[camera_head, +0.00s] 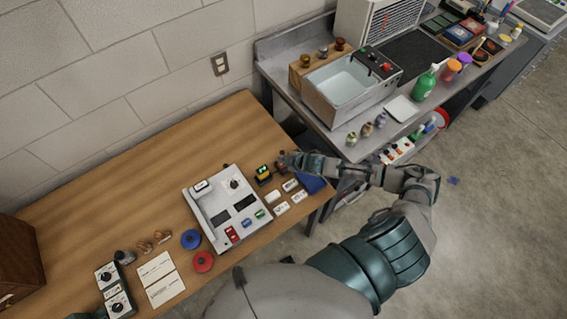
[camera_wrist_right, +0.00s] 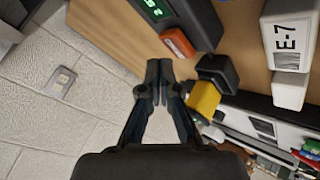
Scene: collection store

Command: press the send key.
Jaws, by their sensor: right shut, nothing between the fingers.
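No key can be read as the send key. A small dark device with a lit green display (camera_head: 263,171) stands on the wooden table; it also shows at the top of the right wrist view (camera_wrist_right: 155,10). An orange key (camera_wrist_right: 178,43) is at its near edge. My right gripper (camera_wrist_right: 160,70) is shut and empty, its fingertips just short of the orange key, with no contact visible. In the head view the right gripper (camera_head: 283,159) is beside the device, partly covering what is behind it. Only a dark sliver, probably my left gripper (camera_head: 85,316), shows at the bottom edge.
A white control panel (camera_head: 208,190) with coloured keys is left of the device. White labelled blocks (camera_head: 281,208) lie close by. In the wrist view a black and yellow block (camera_wrist_right: 204,97) is right of the fingertips. A metal bench (camera_head: 335,140) stands beyond the table.

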